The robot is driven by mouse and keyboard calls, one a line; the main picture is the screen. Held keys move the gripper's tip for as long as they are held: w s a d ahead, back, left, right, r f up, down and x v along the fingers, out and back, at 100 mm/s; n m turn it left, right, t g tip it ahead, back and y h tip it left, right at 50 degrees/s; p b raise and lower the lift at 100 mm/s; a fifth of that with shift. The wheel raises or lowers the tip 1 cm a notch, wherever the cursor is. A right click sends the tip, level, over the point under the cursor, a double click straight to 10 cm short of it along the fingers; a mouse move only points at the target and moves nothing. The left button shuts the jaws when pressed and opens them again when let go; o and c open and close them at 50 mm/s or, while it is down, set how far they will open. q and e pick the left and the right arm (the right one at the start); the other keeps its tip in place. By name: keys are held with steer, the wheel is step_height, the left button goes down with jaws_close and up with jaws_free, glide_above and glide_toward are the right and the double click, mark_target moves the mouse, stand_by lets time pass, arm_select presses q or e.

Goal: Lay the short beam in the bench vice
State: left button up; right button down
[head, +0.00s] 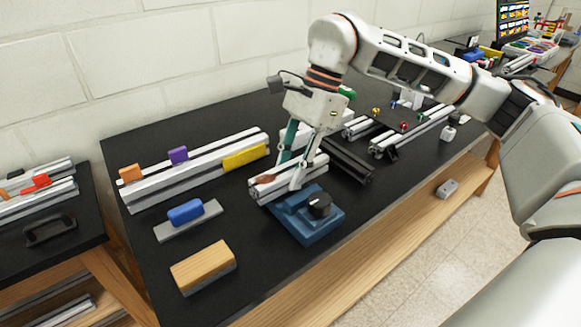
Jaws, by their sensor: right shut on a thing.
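The short beam (267,190) is a silver slotted extrusion. It lies along the back side of the blue bench vice (306,228), which has a black knob (319,204) on top. My right gripper (291,172) comes down from above and is shut on the short beam, with one finger on its near side. I cannot tell whether the beam rests in the vice or is held just above it, as the jaws are mostly hidden. My left gripper is not in view.
Left of the vice are a long silver beam (195,178) with coloured blocks, a blue-handled plate (187,214) and a wooden block (203,266). A dark rail (347,160) lies close on the right. The black bench top is clear in front of the vice.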

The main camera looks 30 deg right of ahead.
steer(key=shift+s+f, duration=0.1)
steer(key=shift+f, duration=0.45)
steer(key=c, duration=1.6)
jaws_free()
steer(key=shift+f, duration=0.1)
steer(key=shift+a, duration=0.1)
steer(key=shift+r, duration=0.35)
steer(key=p+v, duration=0.1)
steer(key=v, duration=1.2)
steer(key=shift+a+p, duration=0.15)
steer(key=shift+p, duration=0.15)
